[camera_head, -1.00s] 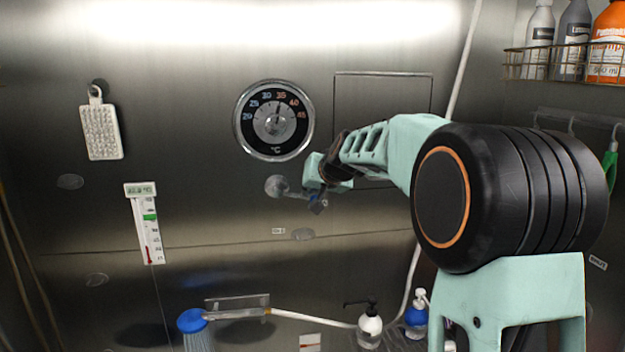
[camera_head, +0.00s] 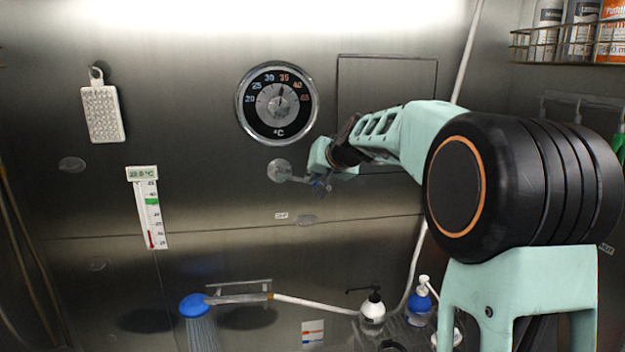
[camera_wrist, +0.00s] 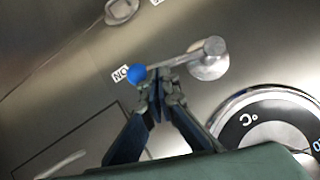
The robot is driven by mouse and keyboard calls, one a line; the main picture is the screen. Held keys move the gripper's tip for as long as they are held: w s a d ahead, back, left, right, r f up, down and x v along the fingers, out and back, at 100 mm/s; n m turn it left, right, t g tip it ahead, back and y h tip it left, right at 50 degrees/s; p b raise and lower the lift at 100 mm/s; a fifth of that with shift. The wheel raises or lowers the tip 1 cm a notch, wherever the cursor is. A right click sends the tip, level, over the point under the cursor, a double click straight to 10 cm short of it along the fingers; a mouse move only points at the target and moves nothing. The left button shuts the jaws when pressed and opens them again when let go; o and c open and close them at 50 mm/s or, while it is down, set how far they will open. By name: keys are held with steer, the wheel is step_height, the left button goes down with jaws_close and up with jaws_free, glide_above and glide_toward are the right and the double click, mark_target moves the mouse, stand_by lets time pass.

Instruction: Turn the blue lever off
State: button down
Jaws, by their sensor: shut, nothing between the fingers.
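The lever has a round metal hub (camera_head: 279,170) on the steel wall, below the dial, with its arm reaching right in the head view. In the wrist view its hub (camera_wrist: 208,58), metal arm and blue ball end (camera_wrist: 137,73) show. The ball end is beside a small label (camera_wrist: 120,75) that reads ON. My gripper (camera_wrist: 163,88) is shut and empty, its fingertips close against the lever arm near the ball; I cannot tell if they touch. In the head view my gripper (camera_head: 322,184) hides most of the ball end.
A temperature dial (camera_head: 278,103) is just above the lever. A thermometer (camera_head: 149,207) and a white brush (camera_head: 102,113) hang left. A blue shower head (camera_head: 194,306), soap pump bottles (camera_head: 372,312) and a hose are below. A wire rack (camera_head: 568,43) of bottles is top right.

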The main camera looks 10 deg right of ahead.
steer(key=shift+f+m+y+b, duration=0.4)
steer(key=shift+f+b, duration=0.15)
steer(key=shift+b, duration=1.1)
steer(key=a+f+m+t+y+b, duration=0.3)
steer(key=f+m+y+b, duration=0.3)
steer(key=b, duration=2)
steer(key=shift+a+f+m+b, duration=0.35)
steer(key=shift+a+f+m, duration=0.15)
steer(key=shift+a+m, duration=0.35)
steer(key=shift+a, duration=0.15)
